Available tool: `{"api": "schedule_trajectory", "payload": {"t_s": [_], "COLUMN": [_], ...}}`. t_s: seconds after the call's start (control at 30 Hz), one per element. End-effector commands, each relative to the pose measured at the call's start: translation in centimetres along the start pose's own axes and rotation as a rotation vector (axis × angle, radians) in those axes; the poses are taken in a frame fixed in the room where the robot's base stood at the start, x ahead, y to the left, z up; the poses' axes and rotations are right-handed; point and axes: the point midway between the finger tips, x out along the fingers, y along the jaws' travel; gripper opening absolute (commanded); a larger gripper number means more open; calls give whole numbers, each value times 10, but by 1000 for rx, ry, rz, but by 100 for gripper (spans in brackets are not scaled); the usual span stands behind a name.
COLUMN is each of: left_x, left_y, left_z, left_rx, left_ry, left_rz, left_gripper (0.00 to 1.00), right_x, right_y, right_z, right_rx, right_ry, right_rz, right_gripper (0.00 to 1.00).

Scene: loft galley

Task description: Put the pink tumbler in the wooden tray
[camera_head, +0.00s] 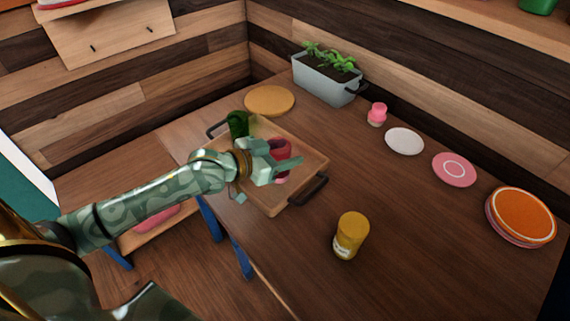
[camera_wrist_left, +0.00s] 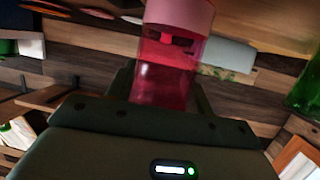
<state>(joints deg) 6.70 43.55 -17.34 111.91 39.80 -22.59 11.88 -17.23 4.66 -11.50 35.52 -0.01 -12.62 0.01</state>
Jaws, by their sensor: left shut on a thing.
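The pink tumbler (camera_head: 281,148) is see-through pink-red and sits between the fingers of my left gripper (camera_head: 276,163), which is shut on it. In the left wrist view the tumbler (camera_wrist_left: 165,70) stands between the dark fingers, with a paler pink top. The wooden tray (camera_head: 302,163) has dark handles and lies on the table under and around my left gripper. The tumbler shows over the tray's area. I cannot tell whether its base touches the tray floor. My right gripper is not in view.
A green object (camera_head: 238,124) stands at the tray's far left end. A yellow jar (camera_head: 350,235) stands right of the tray. A round wooden board (camera_head: 269,100), planter (camera_head: 326,81), small pink bottle (camera_head: 377,114) and several plates (camera_head: 454,169) lie farther back. The table's right front is clear.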

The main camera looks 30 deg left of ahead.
Motion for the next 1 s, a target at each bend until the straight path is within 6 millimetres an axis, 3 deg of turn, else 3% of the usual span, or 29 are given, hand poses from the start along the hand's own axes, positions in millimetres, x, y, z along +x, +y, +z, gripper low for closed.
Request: {"api": "schedule_trajectory", "payload": {"t_s": [0.2, 0.57, 0.6, 0.67, 1.0], "left_x": [13, 12, 12, 12, 11], "left_y": [-4, -4, -4, -4, -4], "left_z": [38, 36, 37, 37, 32], "left_rx": [-4, 1, 2, 2, 1], "left_ry": [-5, -1, -2, -2, 1], "left_rz": [1, -1, -1, -1, 0], "left_gripper": [25, 25, 57, 74, 74], "right_x": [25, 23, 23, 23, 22], "right_y": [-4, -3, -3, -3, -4], "right_z": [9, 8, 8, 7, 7], "right_rx": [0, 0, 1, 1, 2], "right_ry": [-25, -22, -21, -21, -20], "right_rz": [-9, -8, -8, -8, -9], "right_gripper": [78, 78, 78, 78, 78]}}
